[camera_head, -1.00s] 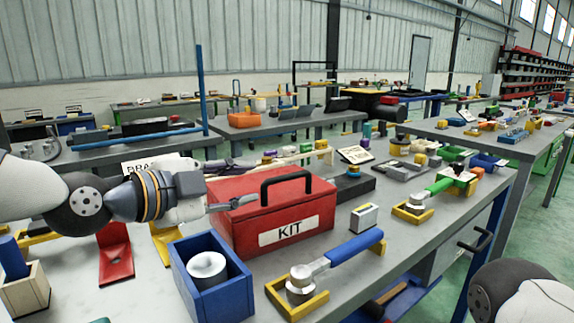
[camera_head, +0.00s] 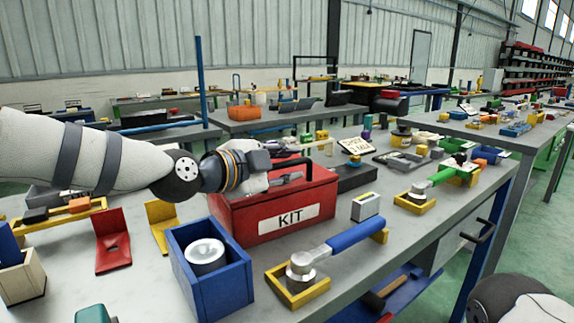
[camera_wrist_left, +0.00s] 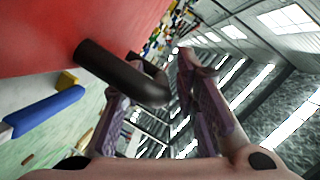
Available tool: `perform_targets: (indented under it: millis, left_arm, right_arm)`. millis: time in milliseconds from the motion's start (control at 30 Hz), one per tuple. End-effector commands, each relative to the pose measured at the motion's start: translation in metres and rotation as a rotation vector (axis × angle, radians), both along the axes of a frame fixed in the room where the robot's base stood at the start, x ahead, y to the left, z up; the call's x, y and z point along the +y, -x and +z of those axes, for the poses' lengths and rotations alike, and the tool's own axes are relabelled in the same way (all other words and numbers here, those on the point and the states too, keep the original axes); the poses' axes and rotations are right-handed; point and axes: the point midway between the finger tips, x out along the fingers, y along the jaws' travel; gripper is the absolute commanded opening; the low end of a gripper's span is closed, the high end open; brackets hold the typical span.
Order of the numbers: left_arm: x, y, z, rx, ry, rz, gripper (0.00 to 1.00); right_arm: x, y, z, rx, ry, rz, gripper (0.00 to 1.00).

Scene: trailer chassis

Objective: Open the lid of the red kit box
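The red kit box (camera_head: 235,222) stands on the workbench in the head view, with a white KIT label on its front and its lid shut. Its black handle (camera_head: 284,163) arches above the lid. My left gripper (camera_head: 290,178) is at the lid, by the handle. In the left wrist view the dark handle (camera_wrist_left: 112,68) reaches in between the two spread fingers (camera_wrist_left: 155,95), over the red lid (camera_wrist_left: 60,30). The fingers look apart and not closed on the handle. My right gripper is not in view.
A blue bin (camera_head: 222,290) with a white roll stands in front of the box. A blue-handled tool (camera_head: 352,238) in a yellow holder lies to the front right. A small grey-white block (camera_head: 366,207) is right of the box. A red bracket (camera_head: 112,240) stands at the left.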

Motion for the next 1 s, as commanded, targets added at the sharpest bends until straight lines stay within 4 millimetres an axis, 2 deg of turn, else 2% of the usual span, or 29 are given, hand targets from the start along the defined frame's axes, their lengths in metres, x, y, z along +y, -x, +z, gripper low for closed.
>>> perform_targets:
  millis: [33,100,367,567,767,1000]
  left_arm:
    - [0.0,0.0,0.0,0.0,0.0,0.0,0.11]
    - [0.0,0.0,0.0,0.0,0.0,0.0,0.0]
    - [0.001,0.0,0.0,0.002,0.001,0.0,0.0]
    - [0.002,-0.003,0.008,0.039,0.025,0.002,0.0]
    - [0.007,-0.011,0.027,0.143,0.09,0.003,0.0]
    - [0.014,-0.023,0.059,0.331,0.208,0.003,0.0]
  right_arm:
    - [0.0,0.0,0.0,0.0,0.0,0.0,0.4]
    - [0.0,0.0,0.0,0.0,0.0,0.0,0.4]
    - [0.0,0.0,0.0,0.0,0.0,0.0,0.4]
    - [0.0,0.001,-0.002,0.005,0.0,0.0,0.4]
    - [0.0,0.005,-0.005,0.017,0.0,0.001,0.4]
    - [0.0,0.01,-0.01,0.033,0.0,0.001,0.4]
